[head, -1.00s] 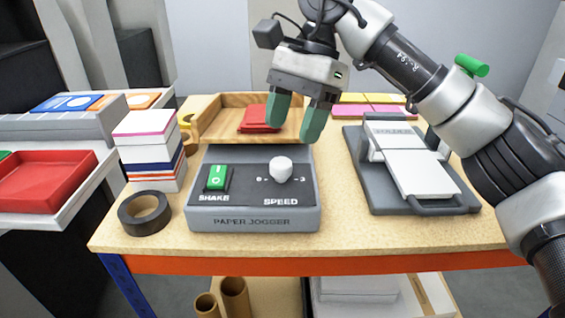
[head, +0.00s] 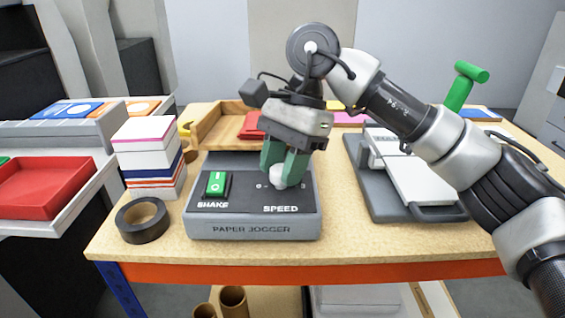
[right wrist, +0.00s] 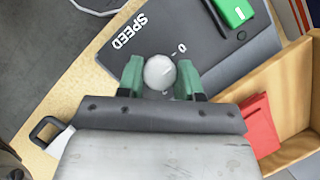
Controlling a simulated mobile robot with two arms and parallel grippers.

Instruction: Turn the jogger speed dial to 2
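The paper jogger (head: 253,229) is a grey box on the wooden table. Its white round speed dial (head: 277,176) sits on the dark top panel above the word SPEED. My right gripper (head: 285,182) points down at the dial with one green finger on each side. In the right wrist view the dial (right wrist: 159,73) is between the fingertips, which look closed in against it. A thin line on the dial's top slants toward the upper right, near a printed 0 (right wrist: 181,48). Other scale marks are mostly hidden by the gripper. My left gripper is not in view.
A green SHAKE switch (head: 216,184) is left of the dial. A black tape roll (head: 142,220) and a stack of pads (head: 150,160) stand left of the jogger.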

